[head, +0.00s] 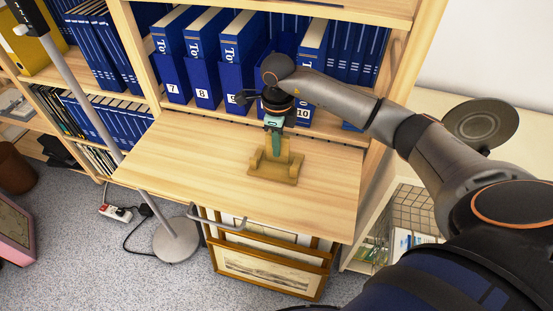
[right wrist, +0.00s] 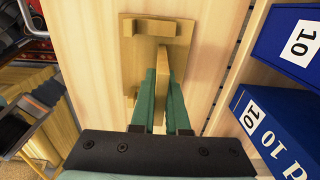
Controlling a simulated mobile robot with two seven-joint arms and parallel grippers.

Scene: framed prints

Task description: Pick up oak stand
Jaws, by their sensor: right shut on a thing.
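The oak stand (head: 274,168) is a small tan wooden piece with a flat base and an upright part. It sits on the pull-out wooden shelf (head: 190,165), right of the middle. My right gripper (head: 275,131) comes down over it from above and behind. In the right wrist view the green fingers (right wrist: 161,92) close on the upright part of the oak stand (right wrist: 138,52). The base looks to be on or very near the shelf surface; I cannot tell whether there is a gap. My left gripper is not in view.
Blue numbered binders (head: 240,65) stand in the bookcase behind the shelf. Framed prints (head: 265,265) lean below the shelf. A lamp pole with a round base (head: 177,240) stands at left. The left part of the shelf is clear.

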